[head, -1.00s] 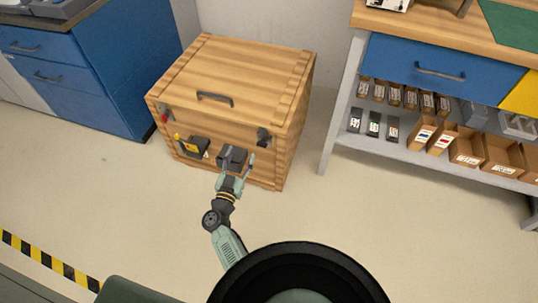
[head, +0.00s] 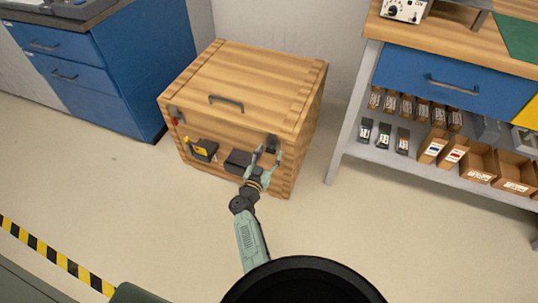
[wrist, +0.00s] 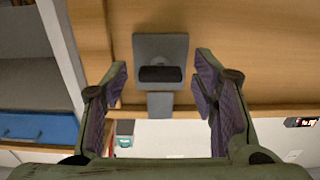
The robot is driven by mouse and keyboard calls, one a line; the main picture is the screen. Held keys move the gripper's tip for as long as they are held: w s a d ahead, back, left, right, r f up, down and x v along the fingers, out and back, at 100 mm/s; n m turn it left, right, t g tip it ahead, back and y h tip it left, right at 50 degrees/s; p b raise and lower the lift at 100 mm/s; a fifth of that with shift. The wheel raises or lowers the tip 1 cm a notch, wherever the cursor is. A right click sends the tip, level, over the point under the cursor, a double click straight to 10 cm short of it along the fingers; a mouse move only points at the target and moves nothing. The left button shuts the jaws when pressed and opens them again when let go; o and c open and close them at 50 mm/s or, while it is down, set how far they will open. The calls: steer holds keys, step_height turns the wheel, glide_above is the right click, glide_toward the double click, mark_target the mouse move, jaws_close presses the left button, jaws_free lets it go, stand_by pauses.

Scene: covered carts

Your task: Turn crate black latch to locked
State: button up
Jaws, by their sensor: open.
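The wooden crate (head: 245,85) stands closed on the floor, with a dark handle (head: 226,103) near the lid's front edge. The black latch (head: 272,143) is at the upper right of its front face. In the wrist view the latch shows as a grey plate with a black knob (wrist: 160,74) and a grey bar beyond the plate's edge. My gripper (head: 267,152) is open in front of this latch. In the wrist view my gripper (wrist: 162,85) has one finger on each side of the latch, apart from it. I cannot tell the depth gap.
A red latch (head: 175,118) is at the crate's upper left. A yellow-and-black box (head: 202,149) and a dark block (head: 238,162) are low on its front. A blue cabinet (head: 110,80) stands left, a workbench with a bin shelf (head: 400,155) right. Floor in front is mostly clear.

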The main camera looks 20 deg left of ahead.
steer(key=shift+w, duration=0.1)
steer(key=c, duration=1.2)
steer(key=shift+o, duration=0.2)
steer(key=shift+m, duration=0.4)
steer(key=shift+m+b, duration=1.7)
steer(key=shift+m, duration=6.5)
